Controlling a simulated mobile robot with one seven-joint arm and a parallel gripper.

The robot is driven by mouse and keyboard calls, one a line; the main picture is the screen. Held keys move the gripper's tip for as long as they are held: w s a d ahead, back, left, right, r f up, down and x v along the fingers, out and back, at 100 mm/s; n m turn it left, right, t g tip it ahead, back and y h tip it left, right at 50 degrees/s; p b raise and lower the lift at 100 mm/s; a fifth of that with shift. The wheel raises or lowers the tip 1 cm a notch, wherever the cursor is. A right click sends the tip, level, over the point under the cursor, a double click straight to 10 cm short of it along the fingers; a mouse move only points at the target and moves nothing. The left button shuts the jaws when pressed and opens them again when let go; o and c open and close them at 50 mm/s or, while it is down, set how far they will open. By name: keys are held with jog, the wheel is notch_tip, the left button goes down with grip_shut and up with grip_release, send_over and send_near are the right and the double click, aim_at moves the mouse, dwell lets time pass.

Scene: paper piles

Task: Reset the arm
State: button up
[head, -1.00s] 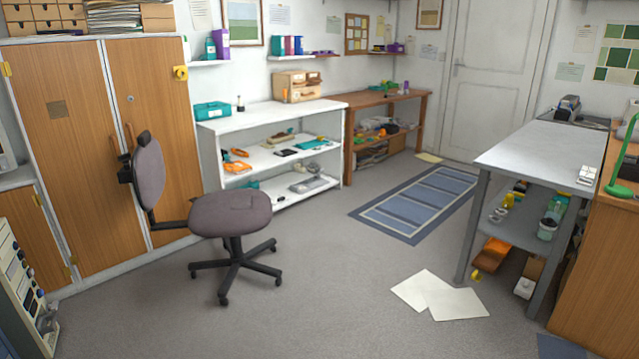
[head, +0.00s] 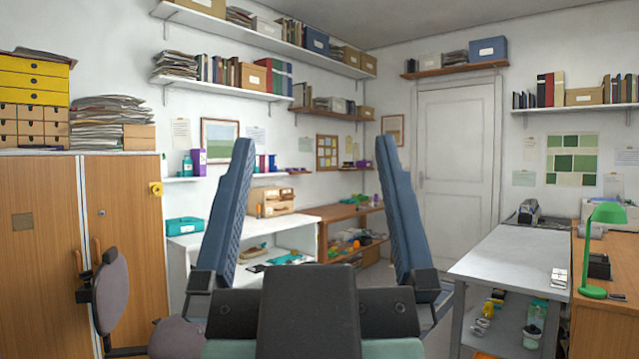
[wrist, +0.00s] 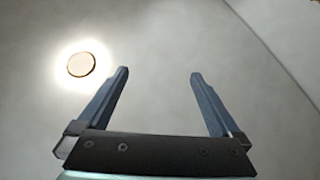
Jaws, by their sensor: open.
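My gripper (head: 318,205) stands upright in the middle of the head view, its two blue padded fingers spread wide apart with nothing between them. In the wrist view my gripper (wrist: 160,90) is also open and empty, pointing at the pale ceiling (wrist: 165,35). A round lit lamp (wrist: 81,65) shows on the ceiling at the left. My gripper hides part of the white shelf unit and the floor behind it.
A grey chair (head: 112,290) stands at the left before a wooden cabinet (head: 125,230). A grey table (head: 510,265) and a wooden desk (head: 605,255) with a green lamp (head: 607,215) are at the right. Wall shelves (head: 225,85) hold books and boxes. A white door (head: 455,170) is at the back.

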jog(key=shift+s+d+r+t, duration=0.15)
jog(key=shift+s+r+t, duration=0.15)
jog(key=shift+s+r, duration=0.35)
notch_tip(320, 180, up, 25)
jog(key=p, duration=2.5)
jog(key=shift+r, duration=0.1)
